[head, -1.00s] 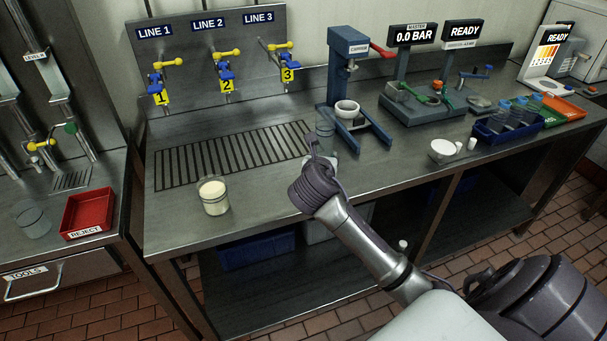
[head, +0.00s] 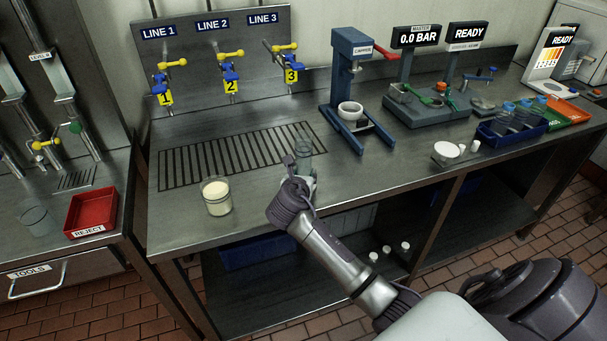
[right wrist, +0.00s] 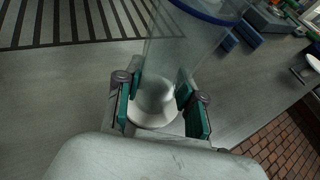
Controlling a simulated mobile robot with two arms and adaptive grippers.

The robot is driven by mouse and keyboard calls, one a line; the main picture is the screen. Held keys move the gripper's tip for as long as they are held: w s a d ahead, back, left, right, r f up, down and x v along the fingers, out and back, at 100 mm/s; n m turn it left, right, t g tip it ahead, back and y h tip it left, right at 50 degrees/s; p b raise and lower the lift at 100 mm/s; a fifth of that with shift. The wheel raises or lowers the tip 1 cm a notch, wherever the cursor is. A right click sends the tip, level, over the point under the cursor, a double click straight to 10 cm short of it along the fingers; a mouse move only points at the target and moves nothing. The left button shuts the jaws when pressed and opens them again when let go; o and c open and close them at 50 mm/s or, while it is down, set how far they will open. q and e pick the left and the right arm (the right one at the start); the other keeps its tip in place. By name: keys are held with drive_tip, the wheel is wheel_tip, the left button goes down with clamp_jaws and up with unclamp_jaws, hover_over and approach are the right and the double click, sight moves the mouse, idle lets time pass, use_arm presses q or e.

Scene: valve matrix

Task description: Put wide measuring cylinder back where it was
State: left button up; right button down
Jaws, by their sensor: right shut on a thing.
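The measuring cylinder, clear with a blue rim (right wrist: 205,12), stands between the green-padded fingers of my right gripper (right wrist: 158,98) in the right wrist view. The gripper is shut on its lower part, just above a pale round base. In the head view the cylinder (head: 303,146) shows as a faint clear tube beyond my right gripper (head: 305,178), by the right end of the drain grate. The wrist hides its lower part, and I cannot tell whether its base touches the bench. My left gripper is out of view.
A beaker of cream liquid (head: 217,198) stands left on the bench, before the slotted drain grate (head: 240,156). A blue press (head: 350,90) stands right of the cylinder. A red reject tray (head: 91,212) sits on the left counter. Bench between beaker and cylinder is clear.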

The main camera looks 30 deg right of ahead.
drive_tip(key=shift+f, duration=0.1)
drive_tip(key=c, duration=0.7)
unclamp_jaws()
drive_tip(key=shift+s+a+r, duration=0.1)
drive_tip(key=shift+a+r, duration=0.05)
drive_tip(key=shift+r, duration=0.05)
drive_tip(key=v, duration=1.1)
drive_tip(key=shift+s+a+r, duration=0.15)
drive_tip(key=shift+s+a, duration=0.05)
